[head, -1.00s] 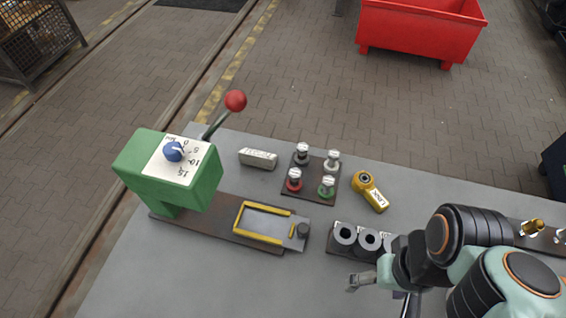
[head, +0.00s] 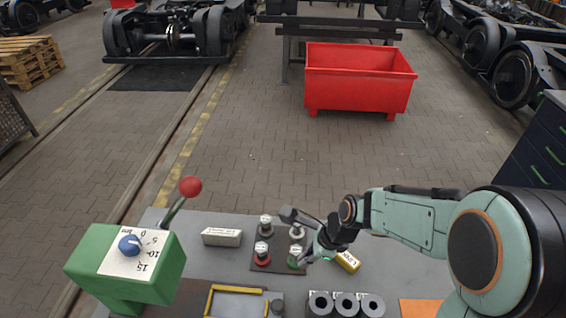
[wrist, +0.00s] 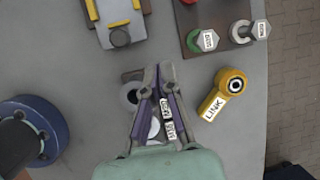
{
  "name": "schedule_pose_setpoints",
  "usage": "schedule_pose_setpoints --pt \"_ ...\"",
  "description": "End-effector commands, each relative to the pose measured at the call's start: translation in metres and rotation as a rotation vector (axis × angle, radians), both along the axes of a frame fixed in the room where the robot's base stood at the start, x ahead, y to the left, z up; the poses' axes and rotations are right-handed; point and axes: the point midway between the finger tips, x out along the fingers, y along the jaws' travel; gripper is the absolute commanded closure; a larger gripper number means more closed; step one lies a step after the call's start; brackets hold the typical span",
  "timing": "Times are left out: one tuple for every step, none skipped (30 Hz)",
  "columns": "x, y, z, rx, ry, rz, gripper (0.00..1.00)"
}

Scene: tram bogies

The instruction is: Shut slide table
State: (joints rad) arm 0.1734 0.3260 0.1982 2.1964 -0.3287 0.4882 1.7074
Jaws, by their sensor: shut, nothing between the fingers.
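The slide table is a grey plate with yellow edge strips (head: 238,301), low in the head view on the base of the green press-like machine (head: 150,262). Its near end is cut off by the frame there. In the wrist view the table (wrist: 116,14) is at the top, with its dark round knob (wrist: 120,37) facing my gripper. My gripper (wrist: 159,70) is shut and empty, above the bushing block and below and right of the knob in that view, apart from it.
Bushings (head: 345,304) stand in a row right of the slide table. A plate with red, green and grey posts (head: 275,262), a white-grey labelled block (head: 221,237) and a yellow LINK part (wrist: 222,92) lie nearby. A red-knobbed lever (head: 190,187) rises from the machine.

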Motion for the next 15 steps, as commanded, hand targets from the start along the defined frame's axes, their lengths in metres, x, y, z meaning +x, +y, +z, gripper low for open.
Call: schedule_pose_setpoints --pt "-0.004 -0.001 -0.015 0.013 0.048 -0.005 1.0" --pt "-0.006 -0.001 -0.021 0.018 0.069 -0.009 1.0" --pt "-0.009 -0.001 -0.028 0.024 0.093 -0.013 1.0" --pt "-0.011 -0.002 -0.032 0.027 0.106 -0.016 1.0" --pt "-0.012 -0.003 -0.035 0.029 0.115 -0.018 1.0" --pt "-0.013 -0.003 -0.038 0.03 0.123 -0.022 1.0" --pt "-0.013 -0.003 -0.041 0.032 0.127 -0.026 1.0" --pt "-0.013 -0.003 -0.043 0.032 0.126 -0.027 1.0" --pt "-0.013 -0.002 -0.046 0.032 0.125 -0.027 1.0" --pt "-0.013 0.0 -0.05 0.032 0.126 -0.026 1.0" --pt "-0.013 0.002 -0.054 0.032 0.127 -0.026 1.0" --pt "-0.014 0.004 -0.061 0.031 0.128 -0.025 1.0" --pt "-0.014 0.006 -0.066 0.031 0.127 -0.024 1.0" --pt "-0.014 0.009 -0.072 0.031 0.128 -0.024 1.0" --pt "-0.014 0.012 -0.08 0.03 0.129 -0.024 1.0"
